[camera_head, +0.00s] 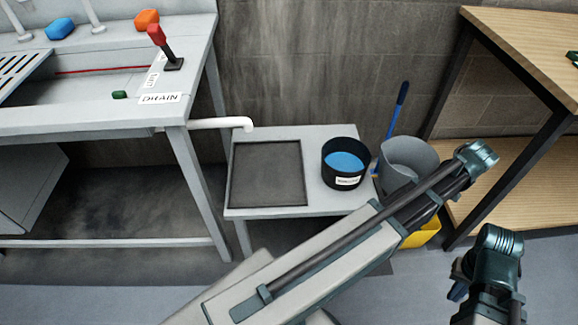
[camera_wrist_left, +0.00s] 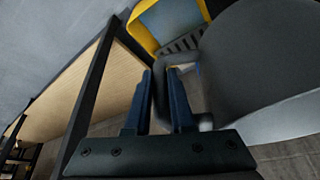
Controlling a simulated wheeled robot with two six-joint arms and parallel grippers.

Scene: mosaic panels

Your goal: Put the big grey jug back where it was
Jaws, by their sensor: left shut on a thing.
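The big grey jug (camera_head: 408,157) shows in the head view just right of the low bench, partly behind my left arm. In the left wrist view its large grey side (camera_wrist_left: 260,60) fills the right. My left gripper (camera_wrist_left: 160,80) is shut there, on what seems to be a part of the jug; the exact grip is hard to see. In the head view its fingers are hidden behind my arm. My right gripper (camera_head: 463,278) is at the lower right, apart from the jug; its finger gap is unclear.
The low bench (camera_head: 268,216) bears a dark square tray (camera_head: 267,203) and a black tub of blue liquid (camera_head: 345,180). A yellow bucket (camera_head: 422,235) and a blue-handled tool (camera_head: 397,110) are close by. A wooden shelf unit (camera_head: 530,35) stands right, a sink counter (camera_head: 190,100) left.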

